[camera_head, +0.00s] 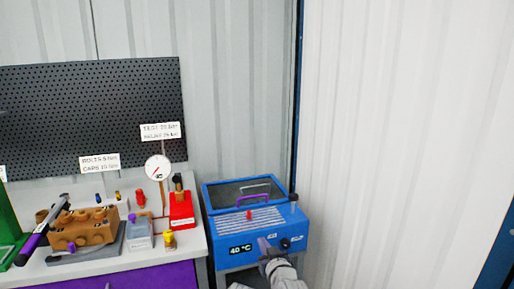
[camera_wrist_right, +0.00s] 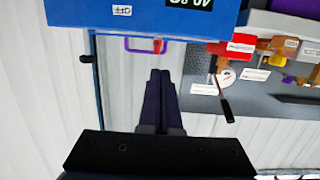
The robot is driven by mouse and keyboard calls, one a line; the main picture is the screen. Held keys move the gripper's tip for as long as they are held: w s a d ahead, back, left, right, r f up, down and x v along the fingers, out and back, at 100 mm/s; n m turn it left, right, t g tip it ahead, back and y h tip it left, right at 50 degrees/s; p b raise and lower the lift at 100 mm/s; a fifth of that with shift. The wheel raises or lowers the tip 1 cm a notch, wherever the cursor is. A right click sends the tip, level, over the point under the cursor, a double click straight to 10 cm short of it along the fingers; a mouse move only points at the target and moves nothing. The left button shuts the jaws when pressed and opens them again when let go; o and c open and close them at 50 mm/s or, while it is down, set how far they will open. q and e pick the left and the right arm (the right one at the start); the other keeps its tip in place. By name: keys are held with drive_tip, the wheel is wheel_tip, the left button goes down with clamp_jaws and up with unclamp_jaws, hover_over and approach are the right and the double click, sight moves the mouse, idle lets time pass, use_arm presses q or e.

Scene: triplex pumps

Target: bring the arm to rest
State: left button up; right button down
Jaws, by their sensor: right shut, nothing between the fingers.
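My right gripper (camera_head: 264,243) is in front of the blue bath box with the 40 °C display (camera_head: 229,236), low at the centre right of the head view. Its dark fingers (camera_wrist_right: 160,76) lie together in the right wrist view, with nothing between them. My right forearm comes up from the bottom edge of the head view. Whether the fingers touch the blue box's front, I cannot tell. My left gripper does not show.
A bare white wall (camera_head: 400,130) stands right.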

drive_tip(key=s+d+f+g+h, duration=0.1)
drive_tip(key=s+d+f+g, duration=0.1)
drive_tip(key=d+f+g, duration=0.3)
drive_tip(key=s+d+f+g+h, duration=0.1)
drive_tip(key=s+d+f+g, duration=0.15)
drive_tip(key=f, duration=0.55)
drive_tip(key=s+d+f+m+g+h, duration=0.1)
drive_tip(key=s+d+f+m+g, duration=0.1)
drive_tip(key=s+d+f+g, duration=0.3)
drive_tip(key=s+d+m+g+h, duration=0.1)
drive_tip(key=s+d+g, duration=0.15)
drive_tip(key=s, duration=0.45)
drive_tip(key=s+a+n+h, duration=0.2)
drive_tip(key=s+a+n, duration=0.3)
drive_tip(key=a, duration=0.6)
use_arm(q)
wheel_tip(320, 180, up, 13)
drive_tip(key=p, duration=1.3)
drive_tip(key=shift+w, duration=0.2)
use_arm(e)
wheel_tip(320, 180, up, 13)
drive_tip(key=m, duration=0.1)
drive_tip(key=shift+s+f+g, duration=0.15)
drive_tip(key=shift+s+g, duration=0.15)
drive_tip(key=shift+s, duration=0.05)
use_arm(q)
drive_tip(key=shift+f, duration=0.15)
